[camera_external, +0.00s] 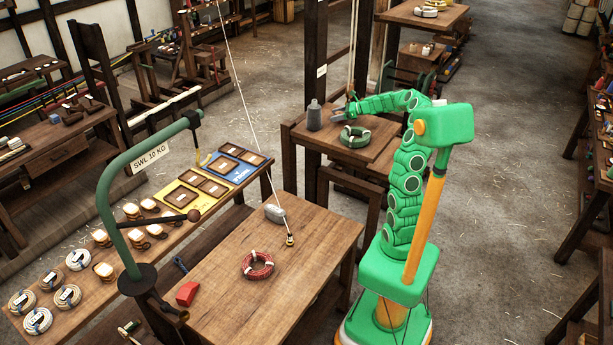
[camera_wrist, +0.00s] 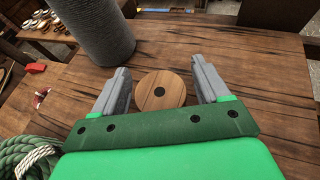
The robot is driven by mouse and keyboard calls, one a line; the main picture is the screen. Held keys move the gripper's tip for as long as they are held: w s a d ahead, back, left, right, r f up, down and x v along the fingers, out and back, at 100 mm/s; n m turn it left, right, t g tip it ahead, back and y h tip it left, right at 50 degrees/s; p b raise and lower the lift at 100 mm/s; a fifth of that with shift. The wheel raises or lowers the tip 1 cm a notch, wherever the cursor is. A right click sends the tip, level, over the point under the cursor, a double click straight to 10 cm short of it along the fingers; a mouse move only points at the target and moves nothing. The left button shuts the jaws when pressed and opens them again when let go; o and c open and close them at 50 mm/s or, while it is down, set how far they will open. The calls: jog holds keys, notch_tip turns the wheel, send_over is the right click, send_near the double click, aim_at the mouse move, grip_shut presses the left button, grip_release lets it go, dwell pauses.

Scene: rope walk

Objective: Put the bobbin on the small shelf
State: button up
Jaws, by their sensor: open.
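The bobbin, seen as a round wooden disc (camera_wrist: 161,90) with a dark centre hole, is between my gripper's fingers in the wrist view. My gripper (camera_wrist: 160,72) is open, with one grey finger on each side of the disc and a visible gap to each. In the external view my gripper (camera_external: 338,116) is low over the back wooden table (camera_external: 372,150); I cannot make out the bobbin there. I cannot tell for sure which surface is the small shelf.
A grey ribbed cylinder (camera_wrist: 97,32) stands close by at the upper left; it shows in the external view (camera_external: 315,115). A green rope coil (camera_wrist: 28,158) lies close on the left.

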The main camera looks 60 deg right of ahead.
jog(key=v, duration=1.2)
jog(key=shift+w+a, duration=0.1)
